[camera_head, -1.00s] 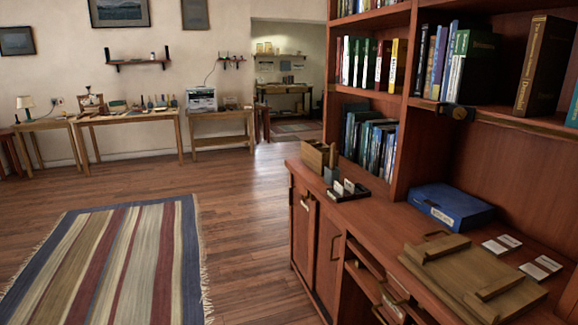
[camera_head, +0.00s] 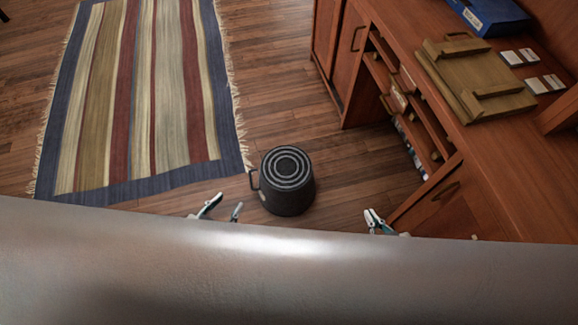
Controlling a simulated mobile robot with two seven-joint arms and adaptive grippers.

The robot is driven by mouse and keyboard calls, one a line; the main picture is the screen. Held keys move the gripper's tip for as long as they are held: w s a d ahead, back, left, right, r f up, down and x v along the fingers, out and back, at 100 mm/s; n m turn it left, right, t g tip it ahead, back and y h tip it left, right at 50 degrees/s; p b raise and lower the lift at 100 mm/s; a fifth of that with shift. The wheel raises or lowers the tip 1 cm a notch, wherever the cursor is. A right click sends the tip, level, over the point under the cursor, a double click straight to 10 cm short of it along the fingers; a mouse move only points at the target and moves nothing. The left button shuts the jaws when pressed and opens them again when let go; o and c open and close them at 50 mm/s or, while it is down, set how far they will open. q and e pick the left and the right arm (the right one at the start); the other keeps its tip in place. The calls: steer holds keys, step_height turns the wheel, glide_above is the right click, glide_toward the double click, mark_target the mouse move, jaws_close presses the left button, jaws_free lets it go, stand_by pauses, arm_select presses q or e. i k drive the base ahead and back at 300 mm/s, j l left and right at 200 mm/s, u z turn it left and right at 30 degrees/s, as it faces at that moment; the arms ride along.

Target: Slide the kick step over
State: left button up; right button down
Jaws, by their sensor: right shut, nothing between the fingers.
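The kick step (camera_head: 287,182) is a dark, round stool with pale rings on its top and a handle on its left side. It stands upright on the wooden floor, between the rug and the cabinet. My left gripper (camera_head: 223,208) shows just left of the kick step, its two fingers spread apart with nothing between them. My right gripper (camera_head: 373,220) is to the right of the kick step, near the cabinet, shut and empty. Neither gripper visibly touches the kick step. My own pale body hides the floor below both grippers.
A striped rug (camera_head: 150,100) with fringed sides lies to the left, its near right corner close to the kick step. The wooden cabinet (camera_head: 440,190) stands to the right, with drawers and a wooden board (camera_head: 475,80) on top. Bare floor (camera_head: 290,90) lies beyond the kick step.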

mark_target(287, 187)
steer(key=j+z, duration=0.1)
steer(key=z, duration=0.5)
steer(key=k+j+z, duration=0.1)
steer(key=j+z, duration=0.3)
steer(key=k+j+z, duration=0.15)
steer(key=j+z, duration=0.25)
steer(key=k+j, duration=0.1)
steer(key=j, duration=0.2)
steer(key=k+j+z, duration=0.1)
steer(key=j, duration=0.2)
steer(key=k+j+z, duration=0.1)
steer(key=j, duration=0.2)
steer(key=i+j, duration=0.1)
